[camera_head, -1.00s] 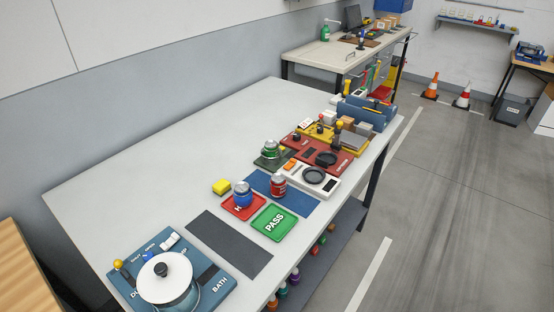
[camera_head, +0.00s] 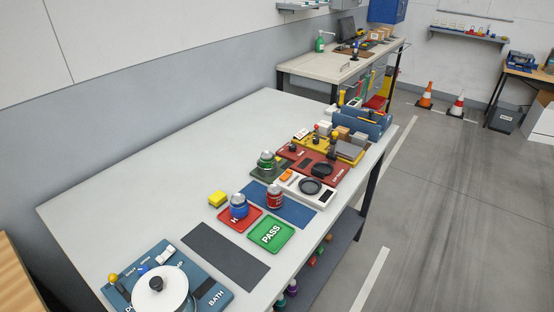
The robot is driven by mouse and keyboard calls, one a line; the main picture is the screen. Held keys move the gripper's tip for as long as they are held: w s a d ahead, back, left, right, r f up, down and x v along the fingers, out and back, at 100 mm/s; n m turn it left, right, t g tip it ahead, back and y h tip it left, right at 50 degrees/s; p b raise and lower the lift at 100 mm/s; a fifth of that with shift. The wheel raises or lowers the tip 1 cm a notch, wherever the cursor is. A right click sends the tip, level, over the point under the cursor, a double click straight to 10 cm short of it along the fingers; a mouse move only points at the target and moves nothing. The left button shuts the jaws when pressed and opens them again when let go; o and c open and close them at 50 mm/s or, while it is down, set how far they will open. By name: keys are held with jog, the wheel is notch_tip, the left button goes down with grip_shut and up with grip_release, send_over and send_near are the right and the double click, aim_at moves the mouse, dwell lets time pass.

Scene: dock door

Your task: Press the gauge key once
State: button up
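A dark red board (camera_head: 337,172) with a round black dish and pale lettering along its edge lies on the bench, right of the middle. The lettering is too small to read surely. A white device (camera_head: 296,191) with a round black dish, an orange key (camera_head: 286,175) and a dark display stands just in front of it. I cannot tell which of these, if either, bears the gauge key. My gripper is not in the frame, so its state does not show.
A red tray (camera_head: 251,219), a green PASS tray (camera_head: 271,234), a blue jar (camera_head: 238,207), a red can (camera_head: 275,197) and a green-lidded jar (camera_head: 266,162) stand nearby. A blue bath unit (camera_head: 215,297) is at the front left. The bench's left-back surface is clear.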

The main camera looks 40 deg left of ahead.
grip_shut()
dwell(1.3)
